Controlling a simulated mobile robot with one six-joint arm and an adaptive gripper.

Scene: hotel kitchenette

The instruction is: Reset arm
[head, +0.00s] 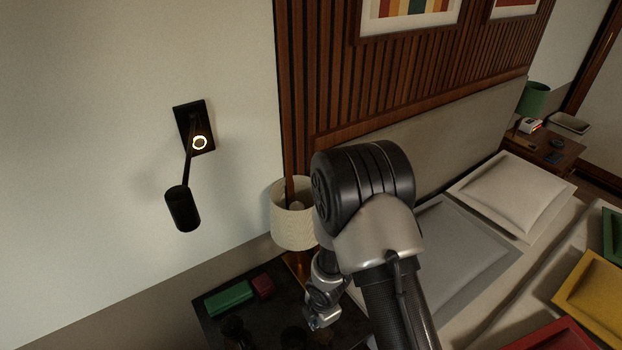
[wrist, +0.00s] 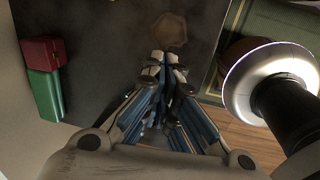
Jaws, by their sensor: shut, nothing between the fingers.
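My gripper (wrist: 165,65) shows in the wrist view with its fingertips together and nothing between them. It points over a dark bedside table top (wrist: 105,30). A brownish round object (wrist: 170,32) lies just beyond the fingertips; I cannot tell the gap. In the head view my arm reaches down in front of the lamp toward the bedside table (head: 215,327), and the fingers are not clear there.
A green box (head: 229,298) and a red box (head: 262,287) lie on the table. A lamp with a pale shade (head: 292,225) stands close behind my arm. A black wall lamp (head: 183,208) hangs left. The bed with a grey pillow (head: 460,245) is right.

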